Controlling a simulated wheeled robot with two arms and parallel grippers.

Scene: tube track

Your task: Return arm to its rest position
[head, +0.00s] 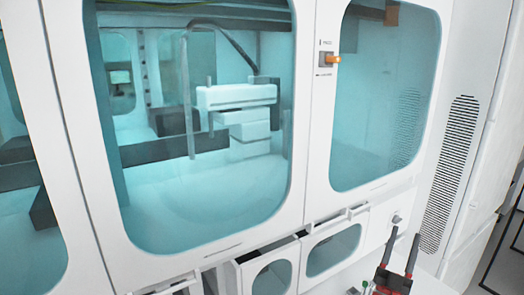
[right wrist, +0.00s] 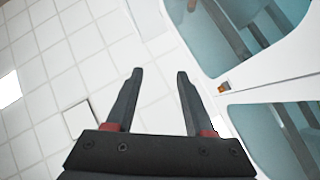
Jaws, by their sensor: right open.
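My right gripper (head: 401,252) shows at the bottom right of the head view, with two dark upright fingers and red parts at their base. The fingers are apart and nothing is between them. In the right wrist view the same gripper (right wrist: 158,75) is open and empty, with white ceiling or wall tiles behind it. It is in front of the white machine's lower right part in the head view. My left gripper is not in view.
A large white machine (head: 312,120) with tinted windows fills the head view. Its drawers or bins (head: 268,262) at the bottom look partly open. An orange-brown latch (head: 332,58) sits between two windows. A vented panel (head: 450,170) stands at right. A dark frame (head: 508,235) is at far right.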

